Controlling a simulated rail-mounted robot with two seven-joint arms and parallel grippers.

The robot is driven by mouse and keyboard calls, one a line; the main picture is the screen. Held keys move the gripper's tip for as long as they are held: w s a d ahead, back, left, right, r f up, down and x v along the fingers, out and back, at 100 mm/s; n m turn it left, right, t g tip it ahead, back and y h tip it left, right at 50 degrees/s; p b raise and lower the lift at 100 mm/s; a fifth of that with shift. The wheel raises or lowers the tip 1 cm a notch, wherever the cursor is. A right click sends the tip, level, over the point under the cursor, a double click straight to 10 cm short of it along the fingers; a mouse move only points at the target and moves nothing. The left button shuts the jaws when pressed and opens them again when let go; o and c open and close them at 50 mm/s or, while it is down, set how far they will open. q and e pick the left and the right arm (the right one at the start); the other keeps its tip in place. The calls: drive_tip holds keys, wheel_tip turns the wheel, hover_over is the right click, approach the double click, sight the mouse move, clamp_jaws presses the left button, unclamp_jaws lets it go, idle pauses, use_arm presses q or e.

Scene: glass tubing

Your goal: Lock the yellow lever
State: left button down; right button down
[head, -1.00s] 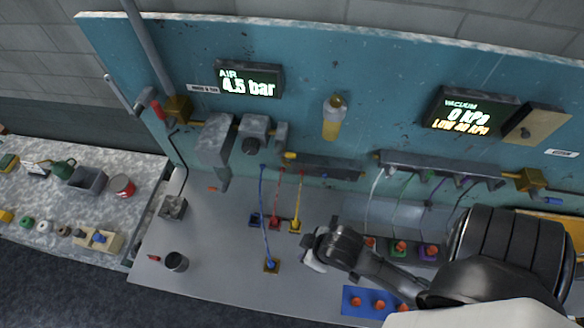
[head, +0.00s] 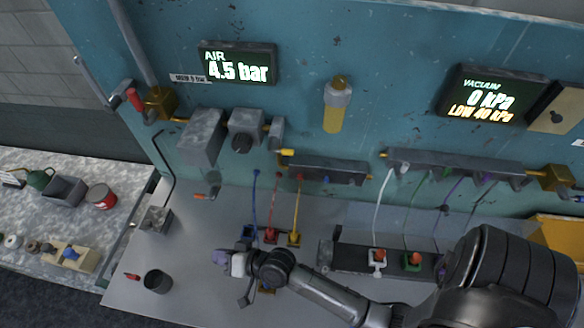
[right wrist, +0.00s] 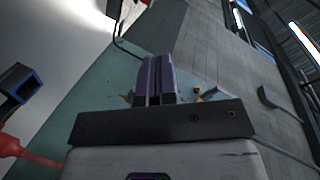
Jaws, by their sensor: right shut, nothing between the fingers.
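No part is plainly readable as a yellow lever. A small yellow fitting (head: 294,239) with a yellow tube stands on the bench in the head view, beside a red fitting (head: 270,236) and a blue fitting (head: 248,232). A small yellow part (head: 287,152) sits at the left end of the middle manifold on the panel. My right gripper (head: 225,262) is shut and empty, left of the coloured fittings; its purple fingers are together in the right wrist view (right wrist: 155,80). My left gripper is out of view.
A dark cup (head: 158,281) and a small red piece (head: 132,276) are at the bench's front left. A dark, blue-edged block (right wrist: 18,88) shows in the right wrist view.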

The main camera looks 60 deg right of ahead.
drive_tip(key=d+r+m+t+h, duration=0.3)
drive_tip(key=d+m+t+h, duration=0.6)
drive_tip(key=m, duration=0.7)
drive_tip(key=s+d+r+m+g+h, duration=0.1)
drive_tip(key=s+d+m+g+h, duration=0.3)
drive_tip(key=m+h, duration=0.5)
drive_tip(key=s+d+r+m+g+h, duration=0.2)
drive_tip(key=m+g+h, duration=0.6)
drive_tip(key=m, duration=0.9)
drive_tip(key=s+d+h, duration=0.1)
drive_tip(key=s+d, duration=0.1)
drive_tip(key=s, duration=0.1)
drive_tip(key=shift+d+h, duration=0.15)
drive_tip(key=shift+h, duration=0.15)
